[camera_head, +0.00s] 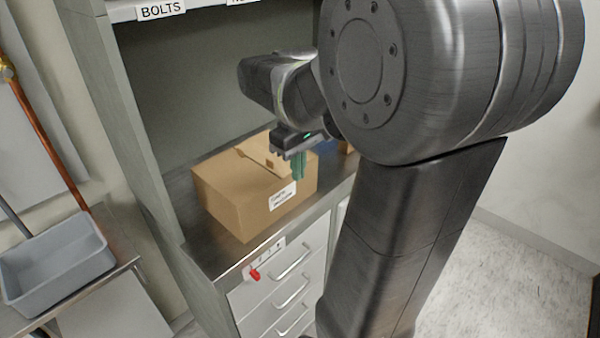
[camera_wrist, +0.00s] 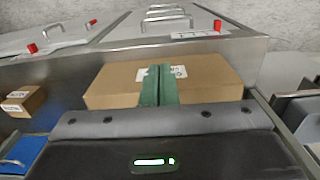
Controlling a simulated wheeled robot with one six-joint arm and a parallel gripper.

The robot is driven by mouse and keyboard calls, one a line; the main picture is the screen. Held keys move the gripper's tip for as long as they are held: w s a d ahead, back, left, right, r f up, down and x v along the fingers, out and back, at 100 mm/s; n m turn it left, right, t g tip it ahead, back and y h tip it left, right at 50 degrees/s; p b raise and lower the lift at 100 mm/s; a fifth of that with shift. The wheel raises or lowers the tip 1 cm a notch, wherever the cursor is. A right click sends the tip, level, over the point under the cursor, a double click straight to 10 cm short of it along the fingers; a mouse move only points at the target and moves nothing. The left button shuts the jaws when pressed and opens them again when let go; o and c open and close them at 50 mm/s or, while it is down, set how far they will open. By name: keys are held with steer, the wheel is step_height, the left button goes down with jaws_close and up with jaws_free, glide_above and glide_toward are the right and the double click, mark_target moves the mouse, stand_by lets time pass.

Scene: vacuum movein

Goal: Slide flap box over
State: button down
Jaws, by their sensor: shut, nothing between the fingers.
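The flap box (camera_head: 240,195) is a brown cardboard carton with a white label on its front. It stands on the metal counter of the shelf unit, and a flap shows on its top. In the wrist view the box (camera_wrist: 112,84) lies just beyond the fingers, which cover part of its label. My gripper (camera_head: 298,165) has green fingers that are shut with nothing between them. They are over the box's right part in the head view; whether they touch it I cannot tell. The gripper also shows in the wrist view (camera_wrist: 158,84).
Drawers (camera_head: 290,290) with a red tag (camera_head: 255,275) are below the counter edge. A grey bin (camera_head: 58,262) stands at the left, beyond the unit's side panel. In the wrist view, a smaller carton (camera_wrist: 24,101) and a blue object (camera_wrist: 24,150) are at the left.

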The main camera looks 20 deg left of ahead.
mark_target(258, 175)
steer(key=a+f, duration=0.1)
steer(key=f, duration=0.5)
steer(key=w+a+f, duration=0.1)
steer(key=f, duration=0.3)
steer(key=shift+a, duration=0.35)
steer(key=shift+w+a, duration=0.3)
steer(key=shift+a, duration=0.25)
steer(key=w+a+p, duration=0.1)
steer(key=a, duration=0.2)
steer(key=w+a+p, duration=0.1)
steer(key=a, duration=0.2)
steer(key=w+a, duration=0.2)
steer(key=a, duration=0.1)
steer(key=shift+a+p, duration=0.25)
steer(key=shift+p, duration=0.15)
